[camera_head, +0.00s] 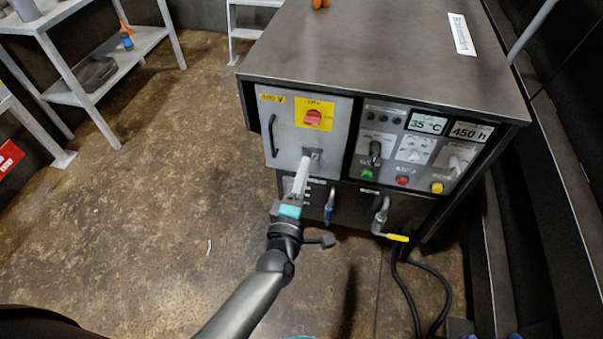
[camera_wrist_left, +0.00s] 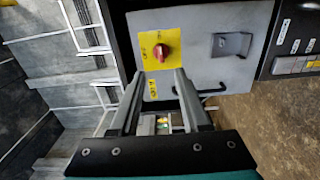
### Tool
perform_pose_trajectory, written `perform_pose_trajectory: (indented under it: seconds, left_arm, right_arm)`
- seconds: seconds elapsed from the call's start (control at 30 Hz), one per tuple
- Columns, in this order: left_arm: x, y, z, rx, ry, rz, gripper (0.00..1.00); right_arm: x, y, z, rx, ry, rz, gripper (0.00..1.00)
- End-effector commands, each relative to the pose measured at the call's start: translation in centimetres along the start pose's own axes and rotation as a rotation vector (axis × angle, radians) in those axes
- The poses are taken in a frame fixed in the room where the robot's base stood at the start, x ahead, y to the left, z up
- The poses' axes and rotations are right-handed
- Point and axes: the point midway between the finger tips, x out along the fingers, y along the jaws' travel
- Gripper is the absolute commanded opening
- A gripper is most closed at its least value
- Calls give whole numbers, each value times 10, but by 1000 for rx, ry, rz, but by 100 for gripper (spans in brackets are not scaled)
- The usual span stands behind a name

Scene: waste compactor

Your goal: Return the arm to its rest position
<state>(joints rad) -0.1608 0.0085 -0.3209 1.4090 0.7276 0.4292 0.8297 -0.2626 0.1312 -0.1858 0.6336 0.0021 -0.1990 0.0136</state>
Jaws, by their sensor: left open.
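My left arm reaches up from the bottom of the head view. My left gripper (camera_head: 300,172) is in front of the grey panel door (camera_head: 285,134) of the cabinet, just below its latch (camera_head: 313,154). In the left wrist view the gripper (camera_wrist_left: 160,75) has two parallel fingers apart with nothing held between them. The red rotary switch (camera_wrist_left: 161,52) on its yellow plate lies beyond the fingertips. The latch (camera_wrist_left: 231,45) is to the right of the fingers. I cannot tell whether a fingertip touches the panel. My right gripper is not in view.
A control panel (camera_head: 420,147) with knobs, buttons and displays sits right of the door. Below are a blue-handled valve (camera_head: 328,213) and a yellow-handled pipe (camera_head: 397,237). Black cables (camera_head: 412,295) lie on the floor.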

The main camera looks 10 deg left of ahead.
Motion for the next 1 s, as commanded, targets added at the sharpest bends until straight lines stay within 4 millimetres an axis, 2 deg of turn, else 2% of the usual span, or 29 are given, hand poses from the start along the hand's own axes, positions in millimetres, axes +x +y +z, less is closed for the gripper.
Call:
perform_pose_trajectory:
  seconds: [0.4, 0.47, 0.53, 0.57, 0.67, 0.77, 0.8, 0.87, 0.9, 0.97, 1.0]
  left_arm:
    - [0, 0, 0, 1, 0, -1, 46]
    - [-1, -5, 0, 17, -5, -12, 46]
    - [-6, -21, 0, 75, -24, -51, 46]
    - [-9, -32, 0, 115, -38, -76, 46]
    - [-30, -84, -1, 310, -116, -201, 46]
    - [-66, -150, -9, 554, -237, -361, 46]
    - [-84, -175, -14, 649, -293, -424, 46]
    - [-112, -211, -24, 782, -382, -516, 46]
    - [-133, -232, -31, 865, -444, -575, 46]
    - [-166, -262, -43, 982, -544, -660, 46]
    - [-190, -280, -52, 1054, -614, -716, 46]
  right_arm:
    - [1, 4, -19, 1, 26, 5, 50]
    - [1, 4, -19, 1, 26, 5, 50]
    - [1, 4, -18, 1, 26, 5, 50]
    - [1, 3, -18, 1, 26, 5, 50]
    - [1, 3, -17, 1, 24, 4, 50]
    - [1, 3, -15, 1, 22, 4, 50]
    - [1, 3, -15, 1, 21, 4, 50]
    - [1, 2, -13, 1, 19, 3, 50]
    - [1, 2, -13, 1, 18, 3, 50]
    - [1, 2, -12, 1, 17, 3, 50]
    - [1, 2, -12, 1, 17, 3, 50]
